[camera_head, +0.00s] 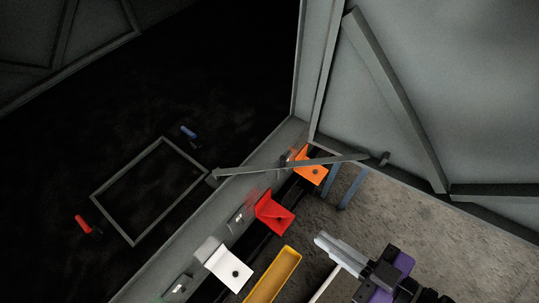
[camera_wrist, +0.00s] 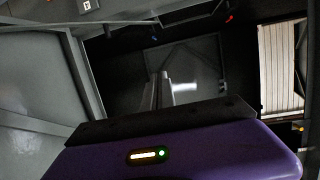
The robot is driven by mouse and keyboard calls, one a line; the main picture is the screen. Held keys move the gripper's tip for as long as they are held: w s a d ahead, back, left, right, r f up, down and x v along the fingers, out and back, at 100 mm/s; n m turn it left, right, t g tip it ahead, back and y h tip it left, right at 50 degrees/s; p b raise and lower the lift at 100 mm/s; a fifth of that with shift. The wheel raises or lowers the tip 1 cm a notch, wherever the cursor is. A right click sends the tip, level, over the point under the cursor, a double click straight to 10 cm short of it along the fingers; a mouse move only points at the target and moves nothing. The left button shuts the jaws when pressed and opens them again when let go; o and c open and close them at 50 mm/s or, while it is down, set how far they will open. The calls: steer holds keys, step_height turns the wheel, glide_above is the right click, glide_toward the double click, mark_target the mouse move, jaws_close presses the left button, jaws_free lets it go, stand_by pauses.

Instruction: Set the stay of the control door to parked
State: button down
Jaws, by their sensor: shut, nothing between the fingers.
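The open grey door (camera_head: 440,90) stands at the right of the head view, with a diagonal brace on it. A long thin grey bar, apparently the stay (camera_head: 290,166), runs from a pivot on the enclosure's sill to near a small peg (camera_head: 383,158) low on the door. I cannot tell whether the bar's end is seated on anything. My gripper (camera_head: 322,239) is shut and empty, below the bar and apart from it, over the floor. Its fingers (camera_wrist: 163,90) also show in the wrist view, above the purple gripper body. The door panel (camera_wrist: 30,75) appears at the left there.
Along the sill are an orange bracket (camera_head: 309,168), a red bracket (camera_head: 272,212) and a white bracket (camera_head: 228,268). A yellow tray (camera_head: 275,272) and blue strips (camera_head: 352,187) lie nearby. Inside the dark enclosure are a rectangular frame (camera_head: 115,219), a red handle (camera_head: 82,224) and a blue handle (camera_head: 188,134).

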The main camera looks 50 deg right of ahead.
steer(key=w+d+f+m+g+h+p, duration=0.25)
steer(key=w+d+f+g+h, duration=0.2)
steer(key=w+d+f, duration=0.8)
steer(key=w+d+r+m+g+y+p, duration=0.1)
steer(key=w+d+r+m+g+p, duration=0.1)
steer(key=d, duration=0.6)
steer(key=w+d+r+m+g+y+p, duration=0.1)
steer(key=w+d+r+m+g+p, duration=0.1)
steer(key=d+g, duration=0.3)
steer(key=shift+w+d+r+m, duration=0.45)
steer(key=shift+d+m, duration=0.2)
steer(key=shift+d, duration=0.85)
steer(key=shift+f, duration=0.1)
steer(key=x, duration=1)
steer(key=shift+s+f+b, duration=0.1)
steer(key=shift+s+b, duration=0.1)
steer(key=shift+b, duration=0.15)
steer(key=shift+s+a+p, duration=0.5)
steer(key=shift+s+a, duration=0.8)
steer(key=shift+s, duration=0.25)
